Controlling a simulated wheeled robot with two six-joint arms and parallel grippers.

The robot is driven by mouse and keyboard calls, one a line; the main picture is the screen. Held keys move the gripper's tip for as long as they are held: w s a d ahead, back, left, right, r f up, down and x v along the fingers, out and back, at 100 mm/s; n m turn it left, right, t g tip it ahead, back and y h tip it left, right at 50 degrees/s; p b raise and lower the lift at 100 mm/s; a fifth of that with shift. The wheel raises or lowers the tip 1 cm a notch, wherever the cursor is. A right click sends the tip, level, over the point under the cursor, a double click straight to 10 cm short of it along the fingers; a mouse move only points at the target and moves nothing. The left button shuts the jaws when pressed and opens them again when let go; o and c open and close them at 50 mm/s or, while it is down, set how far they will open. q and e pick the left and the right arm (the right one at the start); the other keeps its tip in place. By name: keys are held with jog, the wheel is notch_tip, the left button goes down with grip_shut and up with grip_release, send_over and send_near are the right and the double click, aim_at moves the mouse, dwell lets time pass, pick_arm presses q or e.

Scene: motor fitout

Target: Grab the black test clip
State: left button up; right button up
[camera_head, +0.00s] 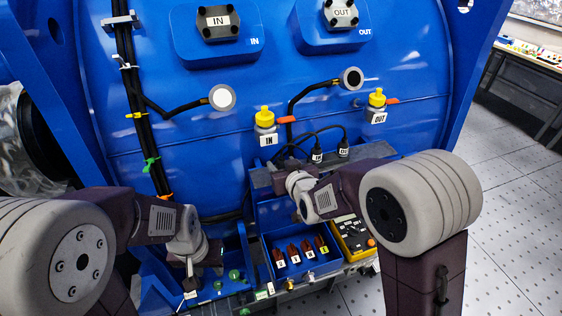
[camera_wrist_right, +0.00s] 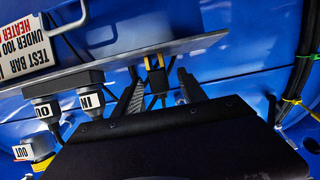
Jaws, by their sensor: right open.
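A small black clip with yellow marks (camera_wrist_right: 156,80) sits at the edge of a grey metal bar (camera_wrist_right: 100,72) in the right wrist view; it looks like the black test clip. My right gripper (camera_wrist_right: 159,84) is open, with one finger on each side of the clip. I cannot tell whether either finger touches it. In the head view my right wrist hides the clip and fingertips. My left gripper (camera_head: 190,272) points down over the blue tray at lower left; its finger opening is too small to tell.
Two black connectors (camera_head: 317,155) with cables stand beside the right gripper. A blue bin (camera_head: 268,252) holds several red labelled parts. A yellow meter (camera_head: 352,238) lies right of it. Bottles with yellow caps (camera_head: 265,118) hang on the blue housing. Green knobs (camera_head: 234,275) stand near the left gripper.

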jog(key=shift+w+f, duration=0.25)
jog(key=shift+w, duration=0.3)
jog(key=shift+w+f, duration=0.1)
jog(key=shift+w, duration=0.15)
jog(key=shift+a, duration=0.1)
jog(key=shift+s+a, duration=0.1)
jog(key=shift+s, duration=0.1)
jog(key=c, duration=1)
grip_shut()
